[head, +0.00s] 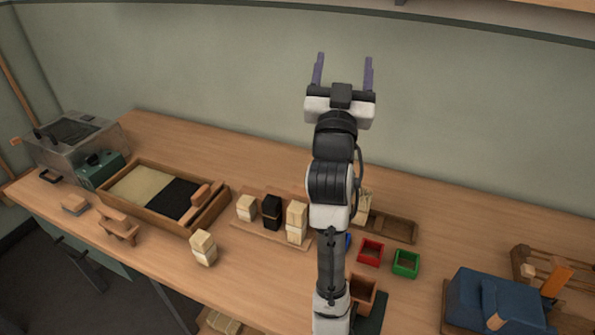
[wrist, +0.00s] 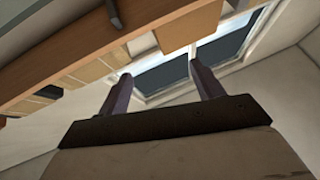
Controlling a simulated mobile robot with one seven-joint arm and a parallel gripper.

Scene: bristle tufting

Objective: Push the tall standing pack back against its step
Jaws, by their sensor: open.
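Several packs stand around a low wooden board (head: 262,237) in the middle of the bench. On it, from left to right, are a short pale pack (head: 246,207), a black pack (head: 272,211) and a tall pale pack (head: 296,222), upright near the right end. Another pale pack (head: 203,248) stands on the bench, left of and nearer than the board. I cannot tell whether the tall pack touches a step. My gripper (head: 343,72) is raised high above the bench, open and empty, well away from the packs. In the wrist view its fingers (wrist: 206,82) point up toward a window.
A wooden tray (head: 146,217) with pale and black bristle lies left. Right are a red bin (head: 370,252), a green bin (head: 405,263) and a blue object (head: 495,300). My arm hides part of the bench right of the tall pack. A shelf (wrist: 120,55) shows overhead.

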